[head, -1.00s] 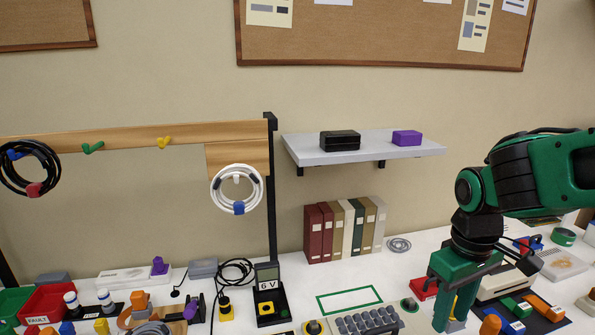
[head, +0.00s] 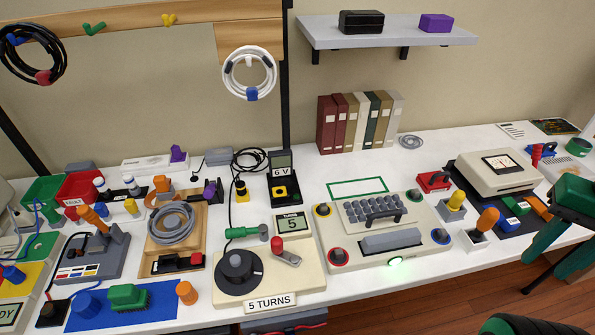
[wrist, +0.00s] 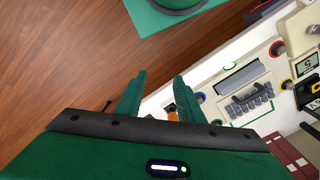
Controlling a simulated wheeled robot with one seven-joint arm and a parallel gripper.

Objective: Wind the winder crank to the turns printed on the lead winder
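The lead winder is a cream box (head: 232,293) at the front of the bench in the head view. It carries a black round spool (head: 238,270) and a crank with a red knob (head: 277,243). Its front label (head: 269,302) prints "5 TURNS". A counter marked TURNS (head: 292,224) behind it reads 5; the counter also shows at the right edge of the wrist view (wrist: 307,64). My gripper (head: 528,274) is far to the right of the winder, beyond the bench's front edge. Its green fingers (wrist: 158,92) are apart with nothing between them in the wrist view.
A coil board (head: 150,235) and joystick box (head: 90,255) stand left. A green-handled tool (head: 245,232) lies behind the spool.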

